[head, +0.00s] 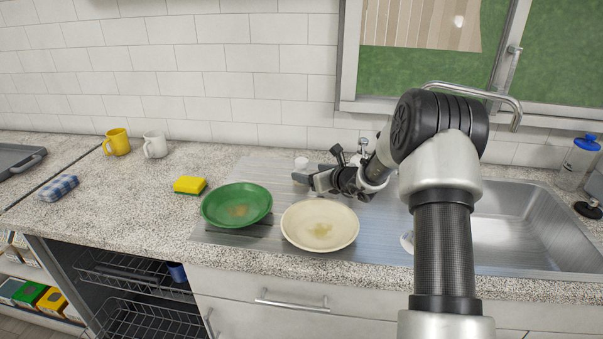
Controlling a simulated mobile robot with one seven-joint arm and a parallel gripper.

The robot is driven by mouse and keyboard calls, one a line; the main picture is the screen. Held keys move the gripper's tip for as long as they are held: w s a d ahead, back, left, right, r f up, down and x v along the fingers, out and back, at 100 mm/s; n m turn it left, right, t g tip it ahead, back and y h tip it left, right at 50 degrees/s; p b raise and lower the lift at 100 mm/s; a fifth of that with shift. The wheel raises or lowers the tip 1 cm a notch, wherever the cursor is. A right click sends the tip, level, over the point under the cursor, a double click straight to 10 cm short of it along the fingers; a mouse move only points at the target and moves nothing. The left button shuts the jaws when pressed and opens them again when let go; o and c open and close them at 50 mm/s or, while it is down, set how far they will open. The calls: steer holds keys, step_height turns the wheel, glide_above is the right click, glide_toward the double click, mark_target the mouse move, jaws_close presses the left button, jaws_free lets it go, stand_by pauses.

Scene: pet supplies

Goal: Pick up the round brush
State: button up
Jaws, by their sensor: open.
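My gripper (310,180) is open over the steel drainboard, behind the two plates and pointing left. A small white rounded thing (301,162) stands just behind its fingertips, partly hidden by them; it may be the round brush, but it is too small to be sure. A dark round-based thing (588,209) at the right edge, beside the sink, also looks somewhat brush-like. Nothing shows between my fingers.
A green plate (222,212) and a cream plate (335,215) lie in front of my gripper, both stained. A yellow sponge (189,185), two mugs (117,143) and a folded checked cloth (59,188) are left. The sink (510,225) is right, with a bottle (577,162) beyond.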

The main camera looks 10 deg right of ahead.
mark_target(305, 172)
steer(key=x, duration=0.4)
steer(key=shift+w+a+f, duration=0.1)
steer(key=shift+w+f, duration=0.15)
steer(key=shift+f, duration=0.05)
steer(key=shift+c, duration=0.3)
steer(key=c, duration=1.1)
steer(key=shift+r, duration=0.1)
